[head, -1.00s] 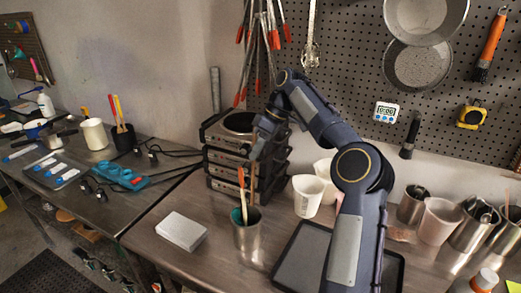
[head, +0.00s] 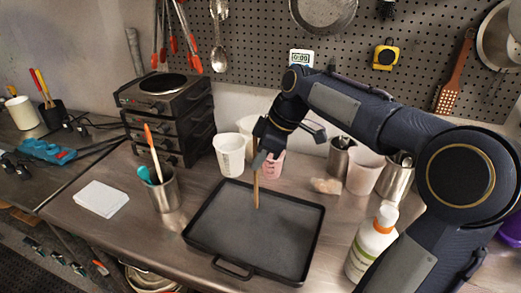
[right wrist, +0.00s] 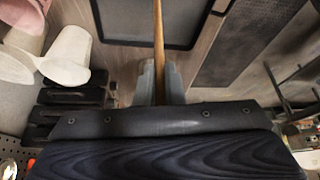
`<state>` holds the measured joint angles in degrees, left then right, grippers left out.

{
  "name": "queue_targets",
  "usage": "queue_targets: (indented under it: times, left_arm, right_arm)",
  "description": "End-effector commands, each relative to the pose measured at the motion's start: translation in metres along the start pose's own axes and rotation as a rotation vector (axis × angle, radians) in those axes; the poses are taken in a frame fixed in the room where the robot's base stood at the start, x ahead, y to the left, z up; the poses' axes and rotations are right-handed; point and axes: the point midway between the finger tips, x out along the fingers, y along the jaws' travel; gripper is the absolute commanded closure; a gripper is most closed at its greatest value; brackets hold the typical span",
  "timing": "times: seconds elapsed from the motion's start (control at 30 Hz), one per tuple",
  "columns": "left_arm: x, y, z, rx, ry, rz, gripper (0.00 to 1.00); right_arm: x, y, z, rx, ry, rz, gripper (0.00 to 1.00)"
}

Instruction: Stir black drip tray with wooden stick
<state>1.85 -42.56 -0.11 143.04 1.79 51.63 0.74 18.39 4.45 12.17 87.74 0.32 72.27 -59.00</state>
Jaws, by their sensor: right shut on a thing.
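The black drip tray (head: 218,262) lies flat on the metal bench in the head view, a shallow rectangle with a dark rim and a handle at its front. My right gripper (head: 258,160) is above the tray's back left part, shut on the wooden stick (head: 256,190). The stick points down, and its lower end is over or on the tray's grey inside; I cannot tell whether it touches. In the right wrist view the stick (right wrist: 158,40) runs out from between the fingers (right wrist: 160,80), with the tray (right wrist: 197,42) beyond. My left gripper is not in view.
A metal cup (head: 166,194) with an orange-handled tool and a teal one stands left of the tray. A stack of hot plates (head: 168,115) and a white bucket (head: 229,155) stand behind. A white bottle (head: 369,245) stands close on the right. White cards (head: 101,198) lie left.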

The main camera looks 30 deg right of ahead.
Motion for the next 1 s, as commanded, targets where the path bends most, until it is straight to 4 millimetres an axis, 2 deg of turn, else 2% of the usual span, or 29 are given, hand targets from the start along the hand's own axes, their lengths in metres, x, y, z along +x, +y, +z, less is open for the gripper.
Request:
queue_targets:
  times: [0.27, 1.0]
  left_arm:
    - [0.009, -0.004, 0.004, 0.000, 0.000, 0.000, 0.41]
    - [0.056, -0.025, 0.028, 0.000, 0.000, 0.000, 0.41]
  right_arm:
    - [0.011, -0.001, 0.005, -0.001, 0.000, 0.002, 1.00]
    - [0.074, -0.001, 0.035, -0.001, 0.000, 0.002, 1.00]
